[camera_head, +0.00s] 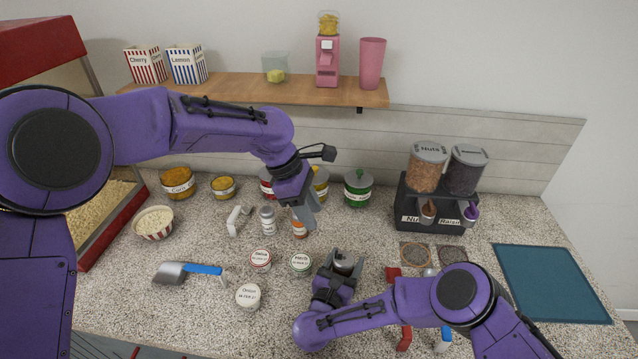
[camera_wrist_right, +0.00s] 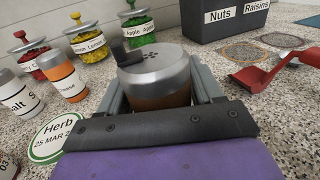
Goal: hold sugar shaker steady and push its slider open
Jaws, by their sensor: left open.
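The sugar shaker (camera_wrist_right: 165,72) stands between the fingers of my right gripper (camera_wrist_right: 160,95). It has a silver lid with small holes, a dark slider tab (camera_wrist_right: 118,54) on the lid's left side and a brownish body. The fingers press on both its sides. In the head view the shaker (camera_head: 344,262) shows at the right gripper's tip; its lower body is hidden. My left gripper (camera_head: 308,212) is open and empty, above the counter behind and left of the shaker, apart from it, near a small orange-labelled shaker (camera_head: 299,229).
Labelled round tubs (camera_head: 301,263) lie left of the shaker. A salt shaker (camera_head: 267,220) and topping jars (camera_head: 358,188) stand behind. A nuts and raisins dispenser (camera_head: 435,205) stands at the back right. A red scoop (camera_wrist_right: 268,77) lies right of the right gripper. A blue mat (camera_head: 550,282) lies far right.

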